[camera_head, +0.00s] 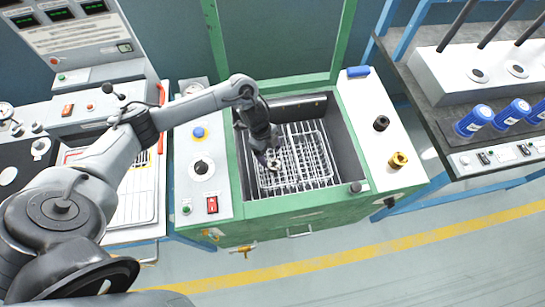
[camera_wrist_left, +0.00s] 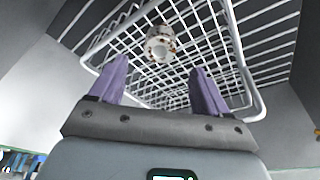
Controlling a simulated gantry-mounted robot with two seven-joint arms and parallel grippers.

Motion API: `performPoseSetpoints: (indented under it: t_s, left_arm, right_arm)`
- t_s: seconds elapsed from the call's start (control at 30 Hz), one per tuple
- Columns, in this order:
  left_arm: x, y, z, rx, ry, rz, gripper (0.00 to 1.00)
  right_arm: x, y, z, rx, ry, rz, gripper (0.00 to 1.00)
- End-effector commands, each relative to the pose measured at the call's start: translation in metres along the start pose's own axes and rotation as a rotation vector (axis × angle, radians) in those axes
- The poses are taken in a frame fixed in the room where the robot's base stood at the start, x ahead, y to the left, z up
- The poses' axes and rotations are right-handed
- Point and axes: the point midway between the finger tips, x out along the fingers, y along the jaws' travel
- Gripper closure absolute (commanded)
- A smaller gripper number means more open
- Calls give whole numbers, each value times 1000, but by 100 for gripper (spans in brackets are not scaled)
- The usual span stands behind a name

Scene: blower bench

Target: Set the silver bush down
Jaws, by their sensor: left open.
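The silver bush (camera_wrist_left: 161,44) is a short ring with brownish specks, resting on the white wire basket (camera_wrist_left: 243,72) in the left wrist view. In the head view the bush (camera_head: 273,165) shows small, just by the fingertips, inside the green-framed tub. My left gripper (camera_head: 265,157) reaches down into the tub over the basket. In the left wrist view its two purple fingers (camera_wrist_left: 162,76) are open, with nothing between them. The bush lies beyond the fingertips, apart from them. My right gripper is in neither view.
The tub's green rim (camera_head: 300,209) and grey walls surround the basket. A panel with a blue button (camera_head: 199,132) is at its left. A black knob (camera_head: 381,123) and a brass fitting (camera_head: 398,160) stand on its white right ledge. Blue-capped cylinders (camera_head: 474,121) stand farther right.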

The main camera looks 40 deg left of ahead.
Motion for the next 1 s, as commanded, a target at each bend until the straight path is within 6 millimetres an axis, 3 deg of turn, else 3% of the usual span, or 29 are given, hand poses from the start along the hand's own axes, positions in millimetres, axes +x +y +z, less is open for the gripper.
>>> performPoseSetpoints:
  t_s: [0.1,0.3,0.87,1.0]
  left_arm:
    - [-22,0,0,1,0,-1,23]
    - [-40,0,-1,0,1,-1,23]
    - [-45,0,0,0,0,1,23]
    - [-55,0,-3,0,1,1,23]
  right_arm:
    - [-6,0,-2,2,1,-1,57]
    - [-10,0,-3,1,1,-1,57]
    - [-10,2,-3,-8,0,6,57]
    - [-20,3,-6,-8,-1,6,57]
